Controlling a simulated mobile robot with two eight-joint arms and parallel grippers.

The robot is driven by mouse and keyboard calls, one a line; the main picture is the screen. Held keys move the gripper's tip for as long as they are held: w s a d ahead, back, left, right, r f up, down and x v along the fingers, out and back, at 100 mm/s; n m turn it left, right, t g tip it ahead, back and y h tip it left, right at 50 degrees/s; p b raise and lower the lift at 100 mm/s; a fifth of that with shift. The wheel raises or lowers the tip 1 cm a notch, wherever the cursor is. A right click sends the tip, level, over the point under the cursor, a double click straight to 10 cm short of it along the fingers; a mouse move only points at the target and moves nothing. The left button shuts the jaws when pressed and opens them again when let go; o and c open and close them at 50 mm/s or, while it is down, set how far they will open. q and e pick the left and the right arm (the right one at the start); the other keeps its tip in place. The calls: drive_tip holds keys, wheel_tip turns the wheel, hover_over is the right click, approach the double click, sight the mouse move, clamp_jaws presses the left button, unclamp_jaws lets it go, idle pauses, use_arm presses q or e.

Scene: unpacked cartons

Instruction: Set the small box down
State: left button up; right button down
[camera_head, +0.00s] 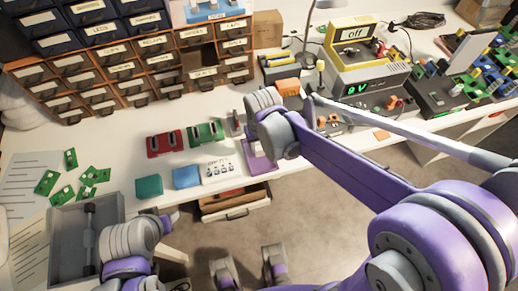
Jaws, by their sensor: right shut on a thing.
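My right gripper (252,150) is low over the front edge of the workbench, near the middle of the view. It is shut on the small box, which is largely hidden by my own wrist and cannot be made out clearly. A purple piece shows just under the wrist; I cannot tell whether it belongs to the box or the gripper. My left gripper (168,222) is partly seen at the lower left, beside the grey tray, and its jaws are unclear.
A teal block (148,186), a blue block (186,177), a white card (221,171), and red (165,143) and green (204,132) parts lie left of my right gripper. A drawer (236,203) stands open below. Instruments (366,70) stand behind right.

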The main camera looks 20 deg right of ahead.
drive_tip(key=shift+f, duration=1.25)
drive_tip(key=c, duration=0.8)
unclamp_jaws()
drive_tip(key=shift+f, duration=0.15)
drive_tip(key=shift+r, duration=0.25)
drive_tip(key=r, duration=0.4)
drive_tip(key=s+r+p, duration=0.1)
drive_tip(key=r, duration=0.6)
drive_tip(key=shift+s+r+p, duration=0.2)
drive_tip(key=shift+r+p, duration=0.15)
drive_tip(key=shift+r, duration=0.05)
drive_tip(key=s+d+f+t, duration=0.1)
drive_tip(key=s+d, duration=0.1)
drive_tip(key=s, duration=0.2)
drive_tip(key=s+d+f+t, duration=0.1)
drive_tip(key=s+d+f, duration=0.1)
drive_tip(key=s, duration=0.3)
drive_tip(key=s+d+f+t, duration=0.1)
drive_tip(key=s+d+f, duration=0.1)
drive_tip(key=s, duration=0.3)
drive_tip(key=shift+d+f+t, duration=0.25)
drive_tip(key=shift+d+t, duration=0.05)
drive_tip(key=shift+d, duration=0.05)
